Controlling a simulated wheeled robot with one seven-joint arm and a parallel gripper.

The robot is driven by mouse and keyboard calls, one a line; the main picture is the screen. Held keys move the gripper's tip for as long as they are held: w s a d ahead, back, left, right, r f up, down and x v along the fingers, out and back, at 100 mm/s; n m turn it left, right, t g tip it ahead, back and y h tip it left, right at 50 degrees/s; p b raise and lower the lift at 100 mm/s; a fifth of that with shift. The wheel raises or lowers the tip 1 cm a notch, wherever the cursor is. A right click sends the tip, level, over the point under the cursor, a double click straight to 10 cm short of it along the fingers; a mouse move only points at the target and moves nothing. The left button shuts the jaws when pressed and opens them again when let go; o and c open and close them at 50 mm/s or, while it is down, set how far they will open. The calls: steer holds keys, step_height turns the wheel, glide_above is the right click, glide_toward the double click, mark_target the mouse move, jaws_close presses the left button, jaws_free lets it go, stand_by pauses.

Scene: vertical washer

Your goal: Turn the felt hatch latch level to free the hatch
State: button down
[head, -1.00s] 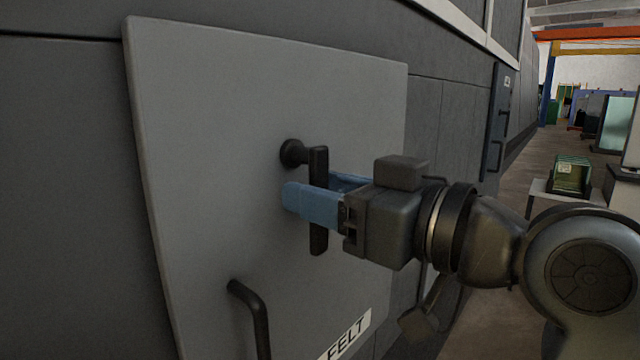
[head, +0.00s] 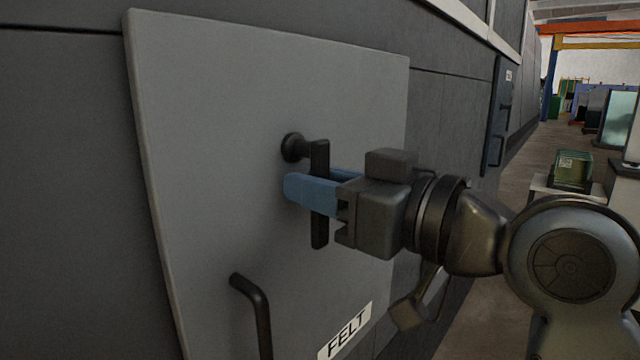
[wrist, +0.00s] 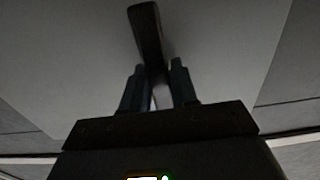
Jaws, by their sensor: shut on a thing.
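The felt hatch (head: 220,150) is a light grey panel with a FELT label (head: 345,332) at its lower right. Its black latch lever (head: 320,230) hangs upright, pointing down from a round pivot (head: 294,147). My gripper (head: 315,190), with blue fingers, is shut on the lever, one finger on each side, a little below the pivot. In the wrist view the lever (wrist: 148,35) stands between the two dark fingers (wrist: 156,85), leaning slightly. The part of the lever behind the near finger is hidden.
A black fixed handle (head: 257,310) sticks out of the hatch below and left of the latch. Dark wall panels (head: 455,130) surround the hatch. A green crate (head: 571,168) stands on a table at the right, beyond an open aisle.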

stand_by(0.4)
steer(key=shift+w+d+f+n+b, duration=0.15)
steer(key=shift+w+d+n+b, duration=0.05)
steer(key=shift+n+b, duration=0.7)
steer(key=shift+w+d+r+n+b, duration=0.35)
steer(key=shift+r+n+b, duration=0.25)
steer(key=shift+n+b, duration=1.85)
steer(key=shift+w+d+r+n+b, duration=0.2)
steer(key=shift+w+r+n+b, duration=0.3)
steer(key=shift+n+b, duration=1.9)
steer(key=shift+w+d+r+n+b, duration=0.3)
steer(key=shift+r+n+b, duration=0.4)
steer(key=shift+n+b, duration=1.75)
steer(key=shift+n+p, duration=0.7)
steer(key=shift+n, duration=0.2)
steer(key=c, duration=1)
jaws_free()
steer(key=shift+r, duration=0.1)
steer(key=shift+o, duration=0.2)
steer(key=v, duration=0.7)
steer(key=shift+s+d, duration=0.25)
steer(key=shift+d, duration=0.1)
